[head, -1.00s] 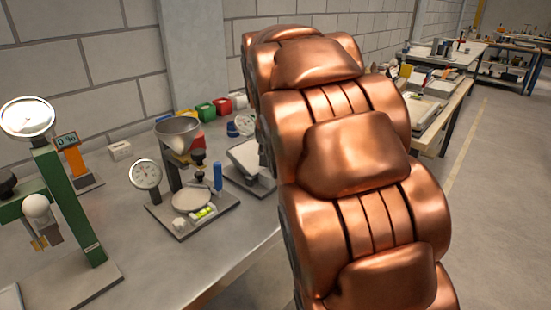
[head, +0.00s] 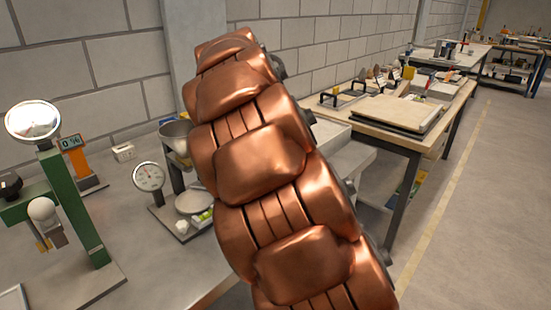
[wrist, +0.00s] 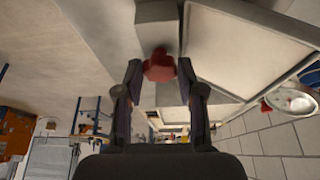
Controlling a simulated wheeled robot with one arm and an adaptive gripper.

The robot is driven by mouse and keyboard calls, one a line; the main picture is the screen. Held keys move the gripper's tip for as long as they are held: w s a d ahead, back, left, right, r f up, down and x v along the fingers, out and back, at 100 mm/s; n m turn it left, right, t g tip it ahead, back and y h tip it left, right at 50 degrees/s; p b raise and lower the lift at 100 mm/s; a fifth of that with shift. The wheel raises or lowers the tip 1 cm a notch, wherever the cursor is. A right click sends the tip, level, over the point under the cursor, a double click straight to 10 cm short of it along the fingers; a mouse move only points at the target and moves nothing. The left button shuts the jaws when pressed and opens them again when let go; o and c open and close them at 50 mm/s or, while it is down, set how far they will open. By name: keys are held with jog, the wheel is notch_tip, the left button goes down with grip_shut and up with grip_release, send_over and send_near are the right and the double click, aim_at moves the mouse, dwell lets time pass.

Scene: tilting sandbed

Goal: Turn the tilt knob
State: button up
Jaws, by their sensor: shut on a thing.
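The red tilt knob (wrist: 159,65) sits at the end of a pale grey block (wrist: 157,20) in the wrist view. My gripper (wrist: 159,72) has one fingertip on each side of the knob and is shut on it. A pale framed panel (wrist: 240,45), which looks like part of the sandbed, lies just to the right of the block. In the head view my copper arm hides the gripper and knob. A pale box-like edge (head: 350,160) shows beside the arm; I cannot tell if it is the sandbed.
A wooden table with a shallow tray (head: 400,112) stands behind at right. The floor (head: 480,230) at right is clear.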

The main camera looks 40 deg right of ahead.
dwell(0.5)
jog(key=o, duration=1.1)
jog(key=shift+o, duration=0.2)
jog(key=v, duration=1.2)
